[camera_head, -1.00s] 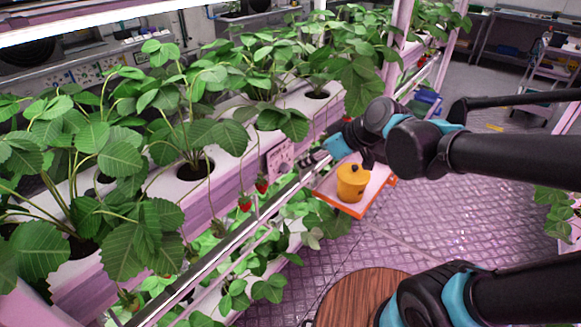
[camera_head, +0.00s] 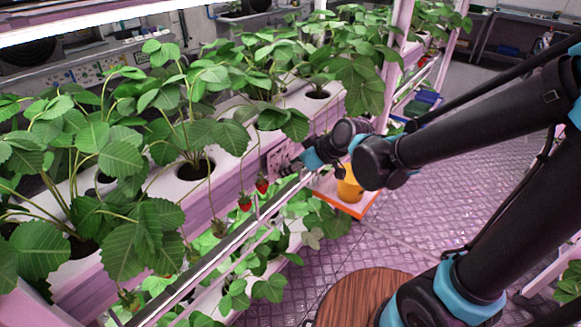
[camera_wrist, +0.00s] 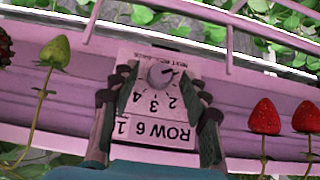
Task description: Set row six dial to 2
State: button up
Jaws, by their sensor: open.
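The row six panel (camera_wrist: 143,133) is a pale plate on the rack's pink side, marked "ROW 6" with several numbers around a round grey dial (camera_wrist: 160,75). A short dark mark shows on the dial, but I cannot tell which number it points at. My gripper (camera_wrist: 163,83) is open in the wrist view, with one finger on each side of the dial, apparently not closed on it. In the head view the panel (camera_head: 277,160) shows partly behind my gripper (camera_head: 297,163), which reaches it from the right.
Red strawberries (camera_wrist: 265,117) hang right of the panel, and an unripe one (camera_wrist: 55,52) hangs at left. A metal rail (camera_head: 225,245) runs along the rack. A yellow pot (camera_head: 348,185) stands on an orange-edged tray (camera_head: 362,208) beneath my arm. The floor at right is open.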

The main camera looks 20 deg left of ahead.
dwell(0.3)
grip_shut()
jog(key=shift+w+g, duration=0.1)
jog(key=shift+g, duration=0.2)
jog(key=shift+w+d+f+m+g+y, duration=0.1)
jog(key=shift+w+f+m+g+y, duration=0.15)
jog(key=shift+m+g+y, duration=1.1)
jog(key=shift+w+d+f+m+g+y, duration=0.1)
jog(key=shift+w+f+m+g+y, duration=0.1)
jog(key=shift+m+g+y, duration=1.15)
jog(key=shift+w+d+f+m+g+y, duration=0.2)
jog(key=shift+m+g+y, duration=0.65)
jog(key=shift+g, duration=0.95)
jog(key=shift+a+f+m, duration=0.1)
jog(key=shift+a+m, duration=0.05)
jog(key=shift+m, duration=0.2)
